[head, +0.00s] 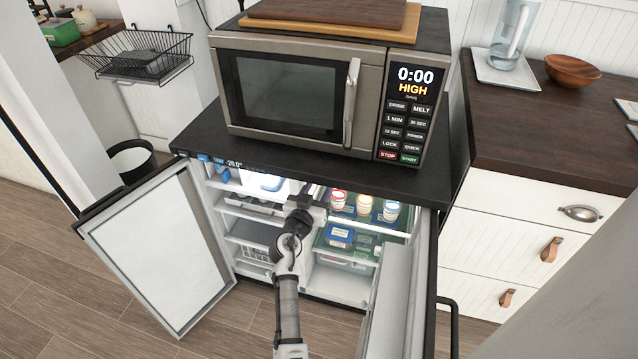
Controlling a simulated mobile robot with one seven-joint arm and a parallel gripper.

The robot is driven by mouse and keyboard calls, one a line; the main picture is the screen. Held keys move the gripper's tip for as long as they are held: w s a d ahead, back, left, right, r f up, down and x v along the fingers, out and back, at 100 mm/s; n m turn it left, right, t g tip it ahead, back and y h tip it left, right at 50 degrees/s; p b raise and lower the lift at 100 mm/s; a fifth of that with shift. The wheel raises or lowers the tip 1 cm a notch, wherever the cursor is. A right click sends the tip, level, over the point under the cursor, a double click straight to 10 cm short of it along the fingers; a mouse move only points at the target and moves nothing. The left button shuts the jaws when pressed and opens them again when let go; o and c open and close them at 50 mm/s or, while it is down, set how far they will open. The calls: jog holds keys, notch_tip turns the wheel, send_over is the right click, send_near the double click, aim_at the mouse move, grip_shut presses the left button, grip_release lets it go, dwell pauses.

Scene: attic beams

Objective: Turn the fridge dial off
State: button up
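The fridge (178,150) stands in the middle under the microwave, with both doors swung open: the left door (165,250) and the right door (392,300). A small display strip (230,163) on its top front edge reads about -20.0°. I cannot make out a dial; it may be hidden or too small. My arm reaches up from the bottom of the picture. My gripper (304,203) is at the front of the open fridge, near the middle divider below the top edge. Its fingers are too small and dark to tell open from shut.
A microwave (300,90) with cutting boards (335,18) on top sits on the fridge. Inside are several jars (364,206) and a blue container (340,236). A white drawer cabinet (520,230) stands right. Wooden floor (60,290) is clear at left.

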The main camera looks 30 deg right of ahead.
jog(key=shift+w+d, duration=0.4)
jog(key=shift+d, duration=0.2)
grip_shut()
jog(key=shift+f, duration=0.1)
